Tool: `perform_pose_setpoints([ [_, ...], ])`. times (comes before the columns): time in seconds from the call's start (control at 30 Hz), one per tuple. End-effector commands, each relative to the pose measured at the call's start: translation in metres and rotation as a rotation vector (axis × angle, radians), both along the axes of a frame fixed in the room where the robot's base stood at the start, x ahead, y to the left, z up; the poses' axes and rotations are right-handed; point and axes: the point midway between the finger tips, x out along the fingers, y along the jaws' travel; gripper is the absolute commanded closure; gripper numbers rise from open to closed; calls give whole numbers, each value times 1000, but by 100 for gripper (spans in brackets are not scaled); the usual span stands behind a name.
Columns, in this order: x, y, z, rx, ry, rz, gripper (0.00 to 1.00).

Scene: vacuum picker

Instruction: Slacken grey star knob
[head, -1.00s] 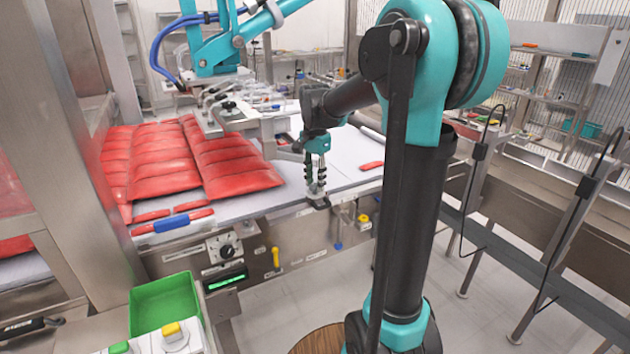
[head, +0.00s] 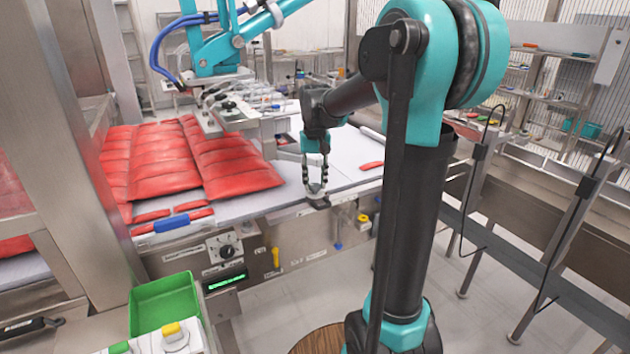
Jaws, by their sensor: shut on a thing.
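My gripper (head: 316,187) points straight down at the front edge of the conveyor table. It is shut on a small grey thing between its fingertips, at the place of the grey star knob (head: 316,190). The fingers hide most of the knob, so its lobes cannot be made out. A dark block (head: 318,203) sits right under the fingertips on the table's edge rail.
Red pouches (head: 190,165) lie on the white belt left of my gripper. A teal picker arm (head: 215,55) and its metal head stand close behind. A green bin (head: 165,303) and a dial panel (head: 226,251) are at lower left.

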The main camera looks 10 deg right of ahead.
Motion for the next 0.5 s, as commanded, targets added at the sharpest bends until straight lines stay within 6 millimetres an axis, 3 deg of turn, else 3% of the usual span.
perform_pose_setpoints([
  [0.5, 0, 0, 0, 0, -1, 488, 97],
])
